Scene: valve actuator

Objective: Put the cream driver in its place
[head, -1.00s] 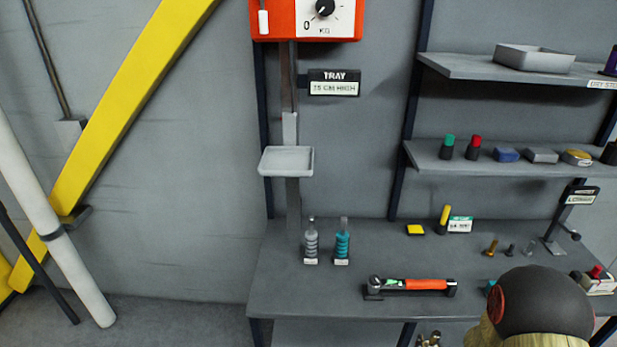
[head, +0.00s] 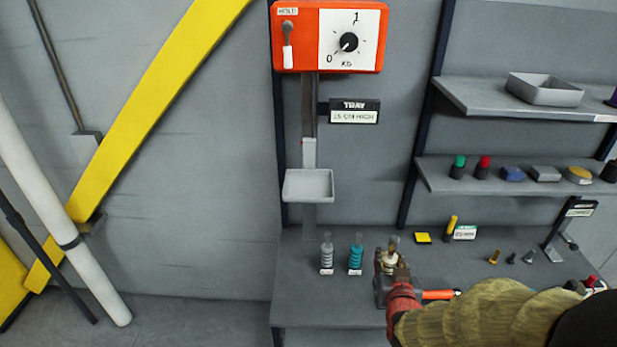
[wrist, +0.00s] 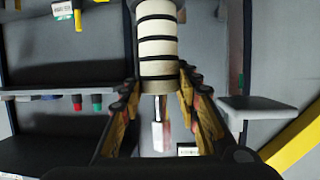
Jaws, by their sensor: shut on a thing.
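The cream driver (head: 389,261) is in my gripper (head: 390,278) in the head view, to the right of the teal driver. In the wrist view the cream driver (wrist: 158,45) shows a banded handle with black rings, between the two fingers of my gripper (wrist: 158,88). My gripper is shut on it. The driver looks roughly upright; whether its base touches the bench is hidden by the gripper. A grey driver (head: 327,255) and a teal driver (head: 356,256) stand upright on the bench, each with a small label at its foot.
The torque wrench's orange handle (head: 440,294) lies behind my gripper, mostly hidden. A small grey tray (head: 308,186) hangs above the drivers, below the orange scale box (head: 330,38). A yellow block (head: 423,238) and yellow-topped peg (head: 451,228) stand farther right on the bench (head: 300,290).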

